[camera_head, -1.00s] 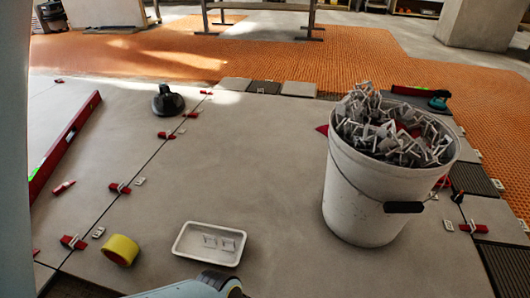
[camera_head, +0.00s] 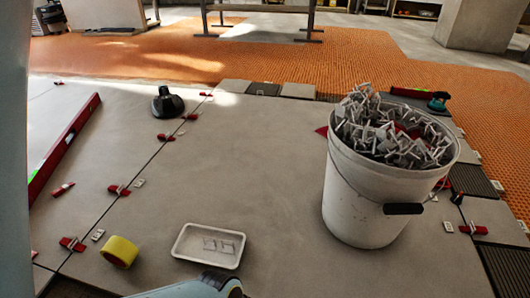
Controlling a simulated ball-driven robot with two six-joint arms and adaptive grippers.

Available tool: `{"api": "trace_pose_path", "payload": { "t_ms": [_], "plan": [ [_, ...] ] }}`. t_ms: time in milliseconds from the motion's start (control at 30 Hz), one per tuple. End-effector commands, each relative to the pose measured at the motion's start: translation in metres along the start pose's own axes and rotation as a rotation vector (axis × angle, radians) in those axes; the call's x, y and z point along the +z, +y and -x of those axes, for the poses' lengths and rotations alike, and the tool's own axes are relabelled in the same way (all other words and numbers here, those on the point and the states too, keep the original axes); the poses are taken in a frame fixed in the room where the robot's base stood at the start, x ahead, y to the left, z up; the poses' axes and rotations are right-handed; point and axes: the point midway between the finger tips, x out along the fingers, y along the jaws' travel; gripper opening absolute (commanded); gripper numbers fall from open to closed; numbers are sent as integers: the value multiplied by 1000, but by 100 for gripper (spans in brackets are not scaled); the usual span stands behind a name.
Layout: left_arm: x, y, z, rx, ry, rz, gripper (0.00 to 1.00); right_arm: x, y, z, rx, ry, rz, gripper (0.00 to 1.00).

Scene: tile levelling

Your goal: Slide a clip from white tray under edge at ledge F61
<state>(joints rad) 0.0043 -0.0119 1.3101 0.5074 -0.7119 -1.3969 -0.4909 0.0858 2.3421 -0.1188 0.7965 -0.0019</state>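The white tray (camera_head: 183,249) lies on the grey tiles at the lower middle. Two pale clips (camera_head: 212,245) (camera_head: 229,247) lie side by side in it, low against its floor. No ledge label is readable, so I cannot tell which edge is F61. A tile edge (camera_head: 95,285) shows at the lower left, above a dark gap. Part of my own arm shows at the bottom, below the tray. Neither gripper is in view.
A white bucket (camera_head: 352,205) heaped with clips stands at the right. A yellow tape roll (camera_head: 120,252) sits left of the tray. Red wedges (camera_head: 118,190) line the tile joint. A red level (camera_head: 66,150) and black suction cup (camera_head: 167,103) lie beyond. The central tile is clear.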

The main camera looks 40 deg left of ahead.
Motion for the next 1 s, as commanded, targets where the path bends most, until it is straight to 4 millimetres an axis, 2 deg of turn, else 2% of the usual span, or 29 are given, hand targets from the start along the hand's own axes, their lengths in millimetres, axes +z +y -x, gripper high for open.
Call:
{"api": "trace_pose_path", "payload": {
  "t_ms": [800,833,1000],
  "plan": [
    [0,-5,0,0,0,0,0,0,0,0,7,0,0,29],
    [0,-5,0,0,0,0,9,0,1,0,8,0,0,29],
    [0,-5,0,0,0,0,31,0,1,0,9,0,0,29]
  ]
}}
